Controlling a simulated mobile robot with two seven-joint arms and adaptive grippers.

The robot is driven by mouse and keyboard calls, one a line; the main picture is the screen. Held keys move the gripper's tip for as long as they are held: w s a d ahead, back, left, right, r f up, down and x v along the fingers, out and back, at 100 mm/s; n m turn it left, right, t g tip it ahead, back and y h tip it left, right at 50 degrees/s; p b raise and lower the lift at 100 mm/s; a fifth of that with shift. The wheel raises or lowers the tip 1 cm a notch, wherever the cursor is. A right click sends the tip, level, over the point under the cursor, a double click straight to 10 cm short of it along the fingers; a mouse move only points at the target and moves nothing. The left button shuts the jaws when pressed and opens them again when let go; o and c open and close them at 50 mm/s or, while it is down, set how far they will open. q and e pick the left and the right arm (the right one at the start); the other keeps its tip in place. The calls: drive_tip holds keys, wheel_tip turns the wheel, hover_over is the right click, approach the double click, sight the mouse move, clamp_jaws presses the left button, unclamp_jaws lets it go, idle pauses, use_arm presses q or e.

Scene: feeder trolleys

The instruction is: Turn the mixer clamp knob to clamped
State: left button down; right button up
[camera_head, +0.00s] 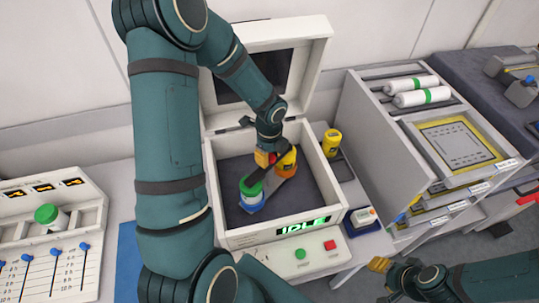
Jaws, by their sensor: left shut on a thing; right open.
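The mixer (213,185) is an open white box with a dark interior, its lid raised at the back. A green-capped jar (250,188) sits inside in a blue holder (250,207). My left gripper (266,160) reaches down into the box, behind and right of the jar. It is shut on the clamp knob, which is mostly hidden by the fingers; its angle cannot be told. An orange-yellow part (287,163) shows beside the gripper. The front display (303,225) reads IDLE in green. My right gripper (380,266) is open and empty, low at the right, apart from the mixer.
A yellow container (332,142) stands just right of the mixer. Green and red buttons (330,245) are on its front panel. A grey rack (385,150) with white-and-green cylinders is at the right. A white panel with blue sliders (52,250) is at the left.

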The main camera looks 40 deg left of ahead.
use_arm(q)
drive_tip(key=shift+s, duration=0.1)
drive_tip(key=c, duration=0.5)
unclamp_jaws()
wheel_tip(320, 180, up, 12)
idle(0.5)
